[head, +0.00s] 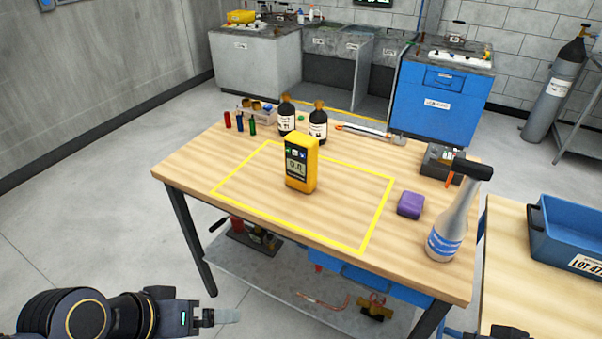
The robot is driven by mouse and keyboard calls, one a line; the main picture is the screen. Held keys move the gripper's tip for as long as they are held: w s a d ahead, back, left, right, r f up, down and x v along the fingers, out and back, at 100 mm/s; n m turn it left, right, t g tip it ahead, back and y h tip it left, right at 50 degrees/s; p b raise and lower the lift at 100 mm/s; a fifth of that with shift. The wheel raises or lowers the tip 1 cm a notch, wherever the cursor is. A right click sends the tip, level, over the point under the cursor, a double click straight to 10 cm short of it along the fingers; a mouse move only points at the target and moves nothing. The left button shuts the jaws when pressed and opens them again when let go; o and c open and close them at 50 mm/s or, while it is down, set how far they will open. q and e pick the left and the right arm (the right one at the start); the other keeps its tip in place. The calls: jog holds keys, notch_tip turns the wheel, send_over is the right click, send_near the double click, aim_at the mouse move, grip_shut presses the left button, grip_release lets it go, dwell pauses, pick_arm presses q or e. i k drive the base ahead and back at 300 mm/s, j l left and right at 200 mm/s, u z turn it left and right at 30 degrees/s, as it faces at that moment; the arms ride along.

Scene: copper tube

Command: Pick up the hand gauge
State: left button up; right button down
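The hand gauge (301,163) is a yellow handheld meter with a dark face and a small display. It stands upright on the wooden table, inside the yellow outlined rectangle (228,178). My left gripper (228,316) is at the bottom left, in front of the table and well away from the gauge. Its fingers are seen side-on, so I cannot tell whether they are apart. Only a small dark part of my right arm shows at the bottom edge; its gripper fingers are not visible.
Dark bottles (318,126) and small coloured vials (239,122) stand behind the gauge. A purple block (411,205) and a spray bottle (449,228) are to its right. A blue bin (572,228) sits on the neighbouring table. The tabletop around the gauge is clear.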

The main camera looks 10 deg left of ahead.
aim_at(301, 174)
jog(key=j+z, duration=0.15)
jog(key=z, duration=0.65)
jog(key=j+z, duration=0.3)
jog(key=k+j+z, duration=0.15)
jog(key=j+z, duration=0.15)
jog(key=j, duration=0.15)
jog(key=k+j+z, duration=0.1)
jog(key=j+z, duration=0.2)
jog(key=k+j, duration=0.15)
jog(key=j, duration=0.25)
jog(key=k+j, duration=0.15)
jog(key=j, duration=0.25)
jog(key=k+j+z, duration=0.1)
jog(key=j, duration=0.3)
jog(key=i+j, duration=0.35)
